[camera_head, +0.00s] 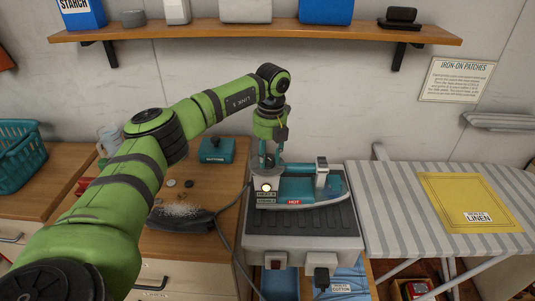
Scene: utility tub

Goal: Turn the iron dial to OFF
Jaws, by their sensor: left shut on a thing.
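The teal and grey iron (325,192) lies on a dark ribbed rest on a light grey stand. A red HOT label (294,202) and a lit round lamp (266,187) show at its left end. My left gripper (268,163) comes down from above onto the left end of the iron, where the dial is. It is shut on the dial, which is mostly hidden by the fingers. The dial's pointer and its OFF mark are too small or hidden to read. My right gripper is not in view.
The striped ironing board (400,215) with a yellow linen cloth (465,203) stands right. A dark cord (231,240) runs left of the stand. Left counter holds a teal box (217,149) and several small round things. A wooden shelf (240,32) crosses above my arm.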

